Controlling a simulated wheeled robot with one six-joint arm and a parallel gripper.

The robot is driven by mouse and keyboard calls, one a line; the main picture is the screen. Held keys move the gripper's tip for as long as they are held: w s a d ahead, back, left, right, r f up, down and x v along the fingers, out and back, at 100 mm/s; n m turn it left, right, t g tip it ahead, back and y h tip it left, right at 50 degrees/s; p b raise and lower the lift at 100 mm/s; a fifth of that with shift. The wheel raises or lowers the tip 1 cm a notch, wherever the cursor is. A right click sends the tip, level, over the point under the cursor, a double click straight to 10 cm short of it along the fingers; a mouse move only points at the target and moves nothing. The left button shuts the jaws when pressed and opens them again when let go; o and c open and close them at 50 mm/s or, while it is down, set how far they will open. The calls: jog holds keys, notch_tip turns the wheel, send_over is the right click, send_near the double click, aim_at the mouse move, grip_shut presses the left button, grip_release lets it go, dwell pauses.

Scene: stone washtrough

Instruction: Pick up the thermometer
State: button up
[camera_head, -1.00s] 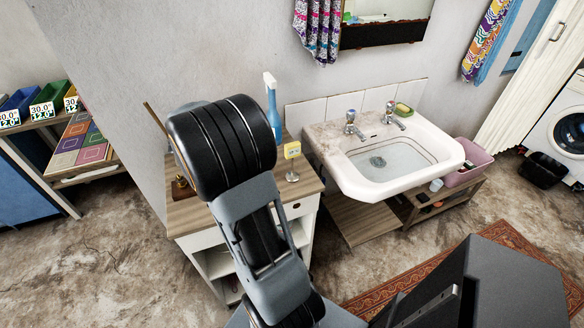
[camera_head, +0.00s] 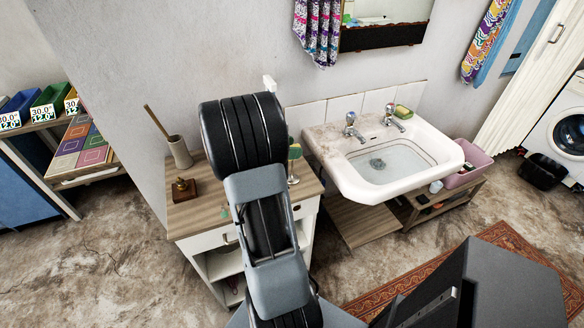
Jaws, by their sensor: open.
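I cannot make out a thermometer for certain. A small upright item on a thin stand (camera_head: 294,152), with a dark green and yellowish head, stands at the right of the wooden-topped cabinet (camera_head: 202,215), close beside my arm in the picture. It is too small to identify. A tiny green thing (camera_head: 224,212) lies near the cabinet's front edge. My arm covers the middle of the cabinet top. My gripper does not show; it is out of sight behind the arm or outside the picture.
A brush in a beige holder (camera_head: 179,152) and a small brass-and-wood object (camera_head: 183,187) stand at the cabinet's left. A spray bottle's white top (camera_head: 269,82) shows behind my arm. The white sink (camera_head: 400,190) with two taps is at the right, a pink basin (camera_head: 472,160) beyond it.

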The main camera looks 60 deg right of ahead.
jog(key=shift+s+d+f, duration=0.15)
jog(key=shift+d, duration=0.1)
grip_shut()
dwell(0.3)
